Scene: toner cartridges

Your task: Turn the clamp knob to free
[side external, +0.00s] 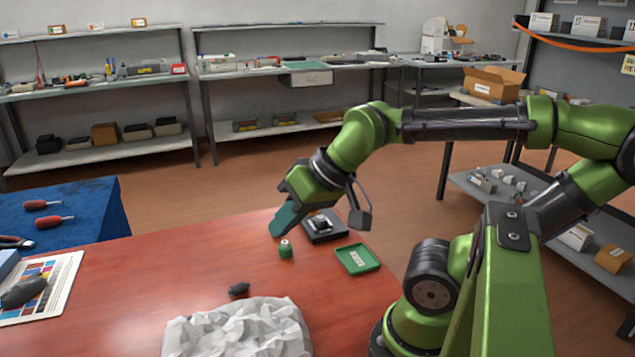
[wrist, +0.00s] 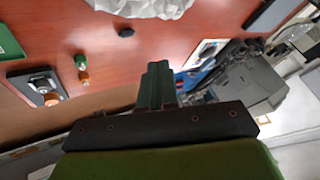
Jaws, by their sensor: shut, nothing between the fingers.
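A dark square fixture (side external: 324,228) with a raised black and silver part on top sits near the table's far edge; I take this raised part for the clamp knob, but its setting is too small to read. The fixture also shows at the left of the wrist view (wrist: 27,82), with a copper-coloured round part (wrist: 52,100) at its edge. My gripper (side external: 277,234) is tilted down just left of the fixture in the side view. Its teal fingers (wrist: 158,70) are together and empty, apart from the fixture in the wrist view.
A small green cylinder (side external: 285,251) stands close to the fingertips. A green tray (side external: 372,265) lies right of it. A small black piece (side external: 239,288) and a crumpled white heap (side external: 240,330) lie nearer.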

